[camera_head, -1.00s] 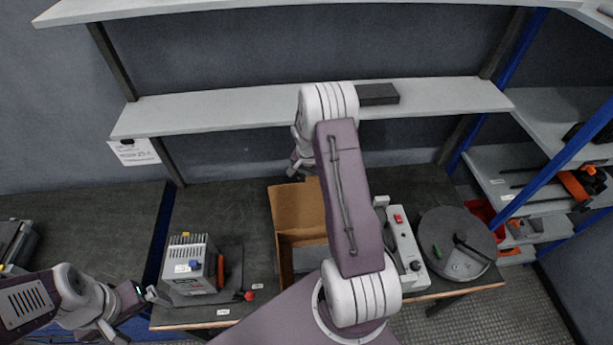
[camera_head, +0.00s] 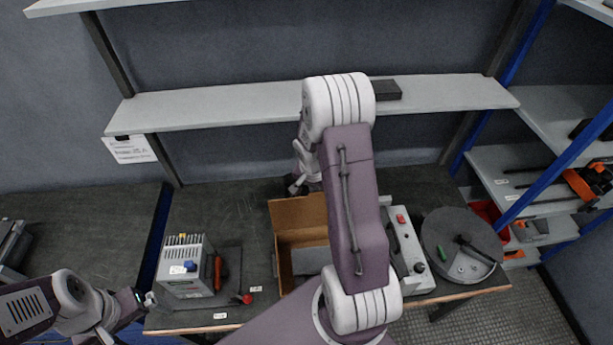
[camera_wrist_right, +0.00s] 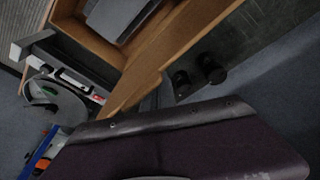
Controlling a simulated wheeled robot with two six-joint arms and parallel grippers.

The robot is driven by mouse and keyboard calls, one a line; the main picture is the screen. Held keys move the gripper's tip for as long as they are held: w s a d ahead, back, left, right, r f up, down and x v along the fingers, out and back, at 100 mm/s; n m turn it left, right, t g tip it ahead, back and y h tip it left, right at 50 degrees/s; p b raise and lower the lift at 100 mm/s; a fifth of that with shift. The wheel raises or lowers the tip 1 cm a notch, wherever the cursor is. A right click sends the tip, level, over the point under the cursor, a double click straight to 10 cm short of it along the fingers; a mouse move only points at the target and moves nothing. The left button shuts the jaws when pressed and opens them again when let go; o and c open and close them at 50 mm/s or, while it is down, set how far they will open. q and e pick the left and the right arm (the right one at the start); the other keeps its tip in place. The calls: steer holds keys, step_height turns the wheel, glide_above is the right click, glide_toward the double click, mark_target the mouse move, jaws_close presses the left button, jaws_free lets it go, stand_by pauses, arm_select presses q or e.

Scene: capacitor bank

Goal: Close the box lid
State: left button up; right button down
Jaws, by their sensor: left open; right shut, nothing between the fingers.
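The brown box (camera_head: 283,262) stands on the dark workbench, with a grey object (camera_head: 311,261) inside. Its lid (camera_head: 297,212) is open, raised at the back. My right arm hides the box's right side. My right gripper (camera_head: 297,187) is shut and empty, just behind the lid's top edge; whether it touches the lid I cannot tell. The box's brown wall (camera_wrist_right: 178,38) also shows in the right wrist view. My left gripper (camera_head: 146,300) is open and empty at the bench's left front, beside the grey device.
A grey device (camera_head: 186,270) with a red lever stands left of the box. A grey panel unit (camera_head: 408,245) and a round grey plate (camera_head: 462,245) lie to the right. A shelf (camera_head: 220,103) with a black block (camera_head: 386,90) runs above the bench.

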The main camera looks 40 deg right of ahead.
mark_target(318, 202)
steer(key=shift+s+a+f+b, duration=0.2)
steer(key=shift+s+a+b, duration=0.15)
steer(key=shift+s+b, duration=0.4)
steer(key=shift+s+a+r+b, duration=0.1)
steer(key=shift+s+a+b, duration=0.4)
steer(key=shift+s, duration=0.3)
steer(key=shift+s+a+r, duration=0.1)
steer(key=shift+s+a, duration=0.05)
steer(key=shift+s, duration=0.3)
steer(key=shift+s+a+b, duration=0.1)
steer(key=shift+s+b, duration=0.15)
steer(key=shift+b, duration=0.15)
steer(key=s, duration=0.1)
steer(key=s+a+b, duration=0.1)
steer(key=s, duration=0.1)
steer(key=shift+s+a+b, duration=0.3)
steer(key=shift+a+b, duration=0.05)
steer(key=shift+a, duration=0.05)
